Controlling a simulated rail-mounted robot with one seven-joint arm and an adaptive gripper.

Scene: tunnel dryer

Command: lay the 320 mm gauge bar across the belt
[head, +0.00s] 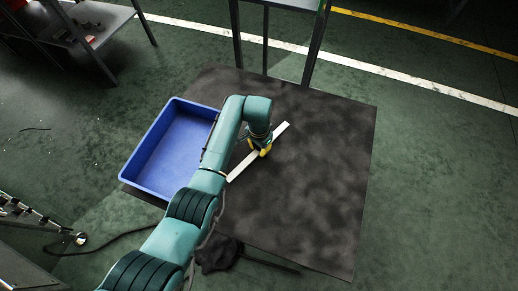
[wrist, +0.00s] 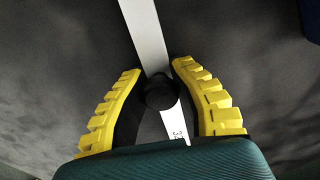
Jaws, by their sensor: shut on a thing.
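The gauge bar (head: 240,168) is a flat white strip, slanting from lower left to upper right over a dark mottled flat surface (head: 310,190) in the head view. My gripper (head: 264,150) points down at the middle of the bar. In the wrist view, my yellow-padded gripper (wrist: 157,72) is shut on the bar's round black knob. The white bar (wrist: 148,38) runs out between the fingers, and a printed marking, partly hidden, shows on its near part. I cannot tell whether the bar touches the surface. No part is clearly recognisable as the belt.
A blue open bin (head: 162,150) stands at the left of the dark surface and looks empty. A dark metal frame (head: 275,45) rises at the back edge. A dark crumpled thing (head: 218,257) lies at the front. The right half of the surface is clear.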

